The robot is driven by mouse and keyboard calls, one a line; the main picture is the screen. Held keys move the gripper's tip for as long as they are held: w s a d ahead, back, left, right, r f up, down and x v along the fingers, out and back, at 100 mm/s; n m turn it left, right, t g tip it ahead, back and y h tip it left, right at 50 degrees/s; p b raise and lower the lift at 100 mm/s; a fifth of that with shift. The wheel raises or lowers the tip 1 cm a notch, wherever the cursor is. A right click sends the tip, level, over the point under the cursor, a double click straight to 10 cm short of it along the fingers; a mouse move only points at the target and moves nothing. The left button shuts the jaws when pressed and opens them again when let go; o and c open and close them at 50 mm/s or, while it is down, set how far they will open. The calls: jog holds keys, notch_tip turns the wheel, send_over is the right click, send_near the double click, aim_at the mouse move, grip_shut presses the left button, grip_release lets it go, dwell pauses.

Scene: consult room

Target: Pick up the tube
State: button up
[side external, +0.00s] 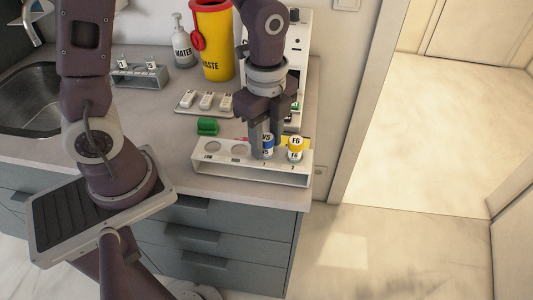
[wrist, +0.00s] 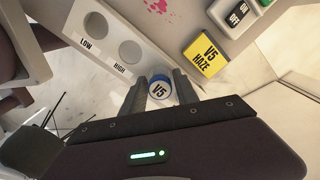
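A white rack (side external: 245,163) stands at the counter's front edge; it also shows in the wrist view (wrist: 100,38) with LOW and HIGH by two empty round holes. A tube marked V5 with a blue-rimmed white cap (wrist: 160,88) stands in the rack; it also shows in the side view (side external: 267,146). A tube marked F6 with a yellow band (side external: 295,149) stands to its right. My gripper (wrist: 160,82) is down at the V5 tube, one finger on each side of the cap. I cannot tell whether the fingers press on it.
A yellow V5 HAZE block (wrist: 205,57) lies behind the rack.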

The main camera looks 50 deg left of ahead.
grip_shut()
